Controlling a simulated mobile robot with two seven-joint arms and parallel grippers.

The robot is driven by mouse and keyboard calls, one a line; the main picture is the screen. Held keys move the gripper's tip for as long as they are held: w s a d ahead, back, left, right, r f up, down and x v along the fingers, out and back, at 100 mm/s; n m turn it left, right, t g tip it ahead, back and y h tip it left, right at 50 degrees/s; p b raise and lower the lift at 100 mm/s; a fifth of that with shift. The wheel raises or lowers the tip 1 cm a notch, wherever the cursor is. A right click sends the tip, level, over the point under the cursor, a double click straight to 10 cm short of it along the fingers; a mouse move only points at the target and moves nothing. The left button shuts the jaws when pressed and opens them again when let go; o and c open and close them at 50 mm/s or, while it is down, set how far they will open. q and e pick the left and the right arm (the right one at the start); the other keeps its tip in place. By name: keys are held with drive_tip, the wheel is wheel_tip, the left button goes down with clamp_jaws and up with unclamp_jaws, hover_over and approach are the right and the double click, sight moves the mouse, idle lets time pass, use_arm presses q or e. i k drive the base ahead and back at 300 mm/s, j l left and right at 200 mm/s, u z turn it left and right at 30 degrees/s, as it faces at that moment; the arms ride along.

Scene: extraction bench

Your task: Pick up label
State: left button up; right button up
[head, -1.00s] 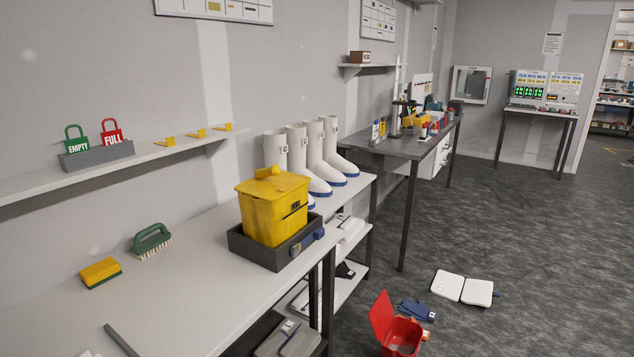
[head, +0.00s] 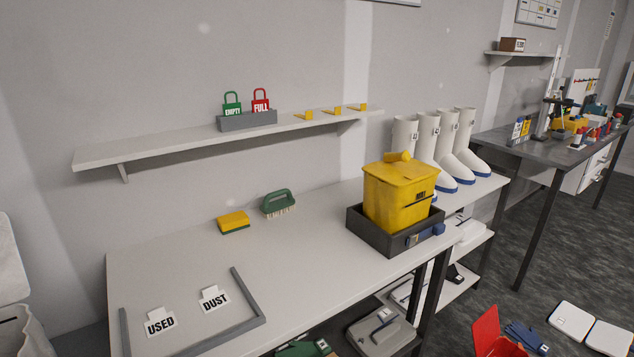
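A white label reading "USED" (head: 160,323) lies on the near left part of the bench top. A white label reading "DUST" (head: 215,299) lies to its right and a little further back. Both lie inside a grey raised edging (head: 251,293). On the wall shelf, a green tag reading "EMPTY" (head: 232,105) and a red tag reading "FULL" (head: 261,103) stand in a grey holder (head: 247,121). Which label the task means cannot be told. Neither of my grippers is in view.
A yellow lidded bin (head: 397,200) sits in a dark tray (head: 382,241) at the bench's right. A yellow sponge (head: 233,222) and green brush (head: 279,203) lie at the back. White boots (head: 428,140) stand beyond the bin. The bench middle is clear. A red box (head: 492,335) is on the floor.

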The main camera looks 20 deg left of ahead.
sight(160, 321)
drive_tip(key=i+l+u, duration=0.1)
drive_tip(key=u, duration=3.15)
drive_tip(key=k+l, duration=0.25)
drive_tip(key=l, duration=0.15)
drive_tip(key=k+l, duration=0.2)
drive_tip(key=l, duration=0.2)
drive_tip(key=k+l, duration=0.25)
drive_tip(key=l, duration=0.2)
